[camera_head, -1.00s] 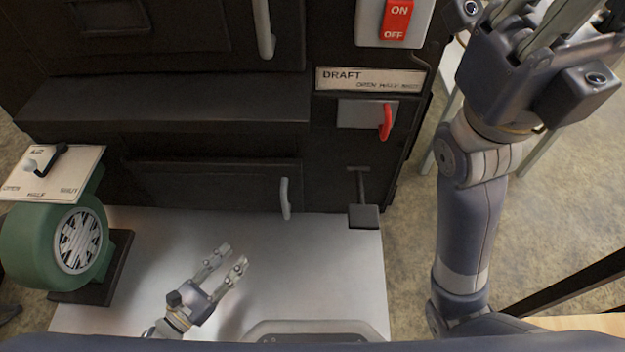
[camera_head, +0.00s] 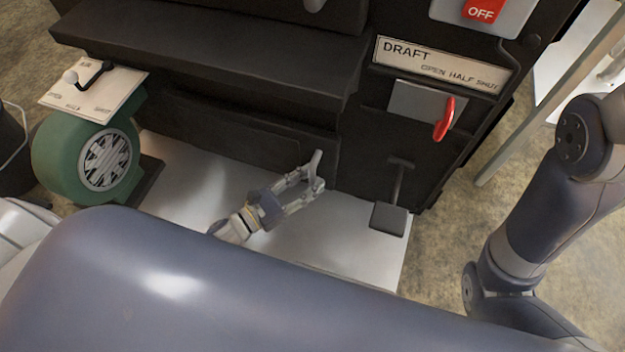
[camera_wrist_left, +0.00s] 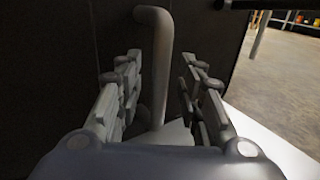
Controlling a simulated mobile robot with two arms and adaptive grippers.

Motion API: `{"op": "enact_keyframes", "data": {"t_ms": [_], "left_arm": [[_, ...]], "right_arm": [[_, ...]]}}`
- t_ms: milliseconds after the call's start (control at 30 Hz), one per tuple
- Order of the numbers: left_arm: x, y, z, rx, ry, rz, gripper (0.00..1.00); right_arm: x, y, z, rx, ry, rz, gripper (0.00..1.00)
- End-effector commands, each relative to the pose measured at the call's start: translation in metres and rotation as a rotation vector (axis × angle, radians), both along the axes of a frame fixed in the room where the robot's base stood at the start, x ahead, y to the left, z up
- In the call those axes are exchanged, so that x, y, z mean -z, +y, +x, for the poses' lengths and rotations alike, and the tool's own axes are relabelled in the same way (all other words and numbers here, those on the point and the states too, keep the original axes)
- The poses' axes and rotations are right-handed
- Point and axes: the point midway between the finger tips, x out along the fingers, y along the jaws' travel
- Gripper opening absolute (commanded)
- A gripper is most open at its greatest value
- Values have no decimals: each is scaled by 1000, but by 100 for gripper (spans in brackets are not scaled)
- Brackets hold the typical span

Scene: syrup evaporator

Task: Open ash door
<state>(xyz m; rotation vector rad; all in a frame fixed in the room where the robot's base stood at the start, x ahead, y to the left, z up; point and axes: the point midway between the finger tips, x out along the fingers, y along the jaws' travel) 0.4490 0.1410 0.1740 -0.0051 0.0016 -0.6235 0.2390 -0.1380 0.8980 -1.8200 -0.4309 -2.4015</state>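The ash door (camera_head: 235,135) is a low dark panel at the bottom of the black evaporator front, and it looks shut. Its light grey upright handle (camera_head: 314,165) is at the door's right side. My left gripper (camera_head: 309,188) is at this handle. In the left wrist view the handle (camera_wrist_left: 155,65) stands between the two open fingers of the left gripper (camera_wrist_left: 158,95), with a gap visible on each side. The lower end of the handle is hidden by the gripper body. My right gripper is out of view.
A green blower (camera_head: 75,160) with a lever plate (camera_head: 95,95) stands at the left. A black pedal (camera_head: 389,217) and a red draft handle (camera_head: 444,120) are right of the door. The pale metal floor plate (camera_head: 340,235) before the door is mostly clear.

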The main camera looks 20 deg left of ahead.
Motion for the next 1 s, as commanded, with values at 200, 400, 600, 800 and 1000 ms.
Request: {"op": "enact_keyframes", "data": {"t_ms": [200, 400, 600, 800, 1000], "left_arm": [[0, -8, 12, 0, 1, 0, 35], [0, -9, 12, 0, 1, 0, 35], [0, -9, 12, 0, 1, 0, 1], [0, -8, 12, 0, 1, 0, 0], [1, -7, 6, 28, 2, 2, 0]], "right_arm": [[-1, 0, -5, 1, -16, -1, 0], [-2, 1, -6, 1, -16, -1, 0], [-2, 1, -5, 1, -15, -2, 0], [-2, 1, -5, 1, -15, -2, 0], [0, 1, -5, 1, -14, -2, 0]]}}
